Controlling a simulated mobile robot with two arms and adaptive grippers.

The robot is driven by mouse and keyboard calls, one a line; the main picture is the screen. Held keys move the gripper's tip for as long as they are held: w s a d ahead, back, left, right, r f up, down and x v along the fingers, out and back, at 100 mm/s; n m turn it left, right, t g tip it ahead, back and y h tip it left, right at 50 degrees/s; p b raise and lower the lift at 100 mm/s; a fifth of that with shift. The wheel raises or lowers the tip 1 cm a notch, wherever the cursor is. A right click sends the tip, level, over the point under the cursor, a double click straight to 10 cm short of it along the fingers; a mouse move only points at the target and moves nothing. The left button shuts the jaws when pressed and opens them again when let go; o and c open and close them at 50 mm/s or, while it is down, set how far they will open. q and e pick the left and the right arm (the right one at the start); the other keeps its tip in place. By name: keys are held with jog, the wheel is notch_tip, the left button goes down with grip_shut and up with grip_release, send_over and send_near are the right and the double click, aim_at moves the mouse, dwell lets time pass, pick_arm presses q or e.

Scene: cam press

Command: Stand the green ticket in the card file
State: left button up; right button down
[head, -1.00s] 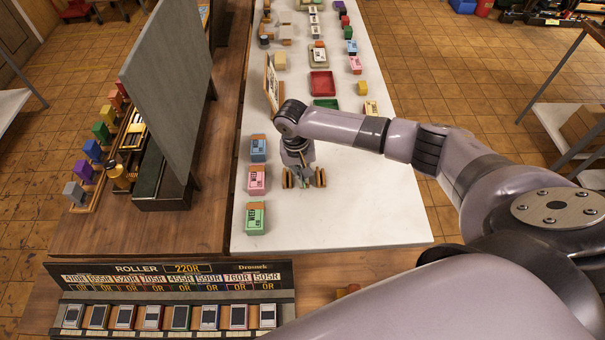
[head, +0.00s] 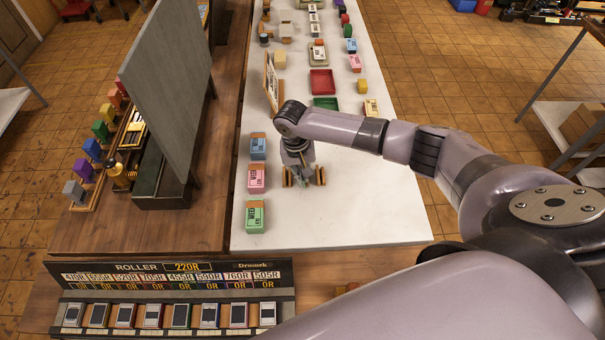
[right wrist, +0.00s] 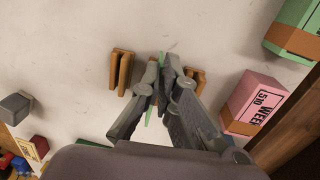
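The card file shows as upright brown wooden slats (right wrist: 121,72) on the white table, in pairs on both sides of my right fingertips in the right wrist view. In the head view the slats (head: 320,176) show beside the gripper. My right gripper (right wrist: 160,72) points down between the slats, its fingers close together. A thin green strip, the green ticket (right wrist: 149,110), shows edge-on between the fingers. The fingers hide most of it, and I cannot tell whether its lower edge touches the file or table. My left gripper is not in view.
Blue (head: 258,148), pink (head: 257,178) and green (head: 255,216) labelled boxes stand left of the gripper. Red (head: 321,82) and green (head: 325,103) trays lie farther back. A grey panel (head: 165,85) stands on the left bench. The table's front right is clear.

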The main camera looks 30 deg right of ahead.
jog(key=shift+f, duration=0.3)
jog(key=c, duration=1.7)
grip_release()
jog(key=shift+o, duration=0.2)
jog(key=o, duration=0.4)
jog(key=shift+r, duration=0.1)
jog(key=shift+r, duration=3.45)
